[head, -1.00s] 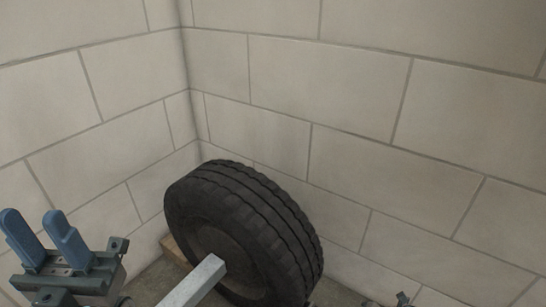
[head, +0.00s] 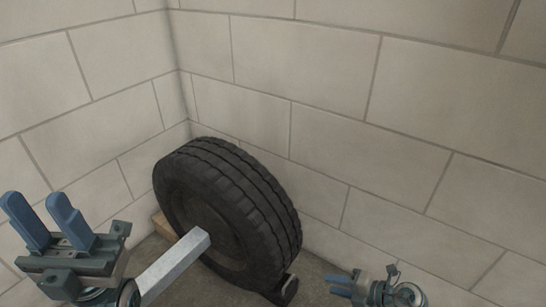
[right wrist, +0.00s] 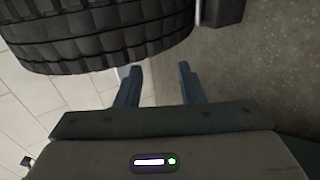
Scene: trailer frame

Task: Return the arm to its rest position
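My left gripper (head: 36,203) is at the lower left of the head view. Its two blue fingers point up with an empty gap between them. My right gripper (head: 332,285) is low in the head view, right of the black tyre (head: 250,205), with its fingers toward the tyre. In the right wrist view its fingers (right wrist: 158,70) are apart with nothing between them. The tyre (right wrist: 110,30) fills the top left there, beyond the fingers. I see no contact between either gripper and the tyre.
The tyre stands upright near a corner of pale block walls (head: 330,130). A grey metal beam (head: 172,267) runs from its hub toward me, between my grippers. A dark piece (head: 285,291) is at the tyre's foot. Bare floor (head: 318,272) lies to the right.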

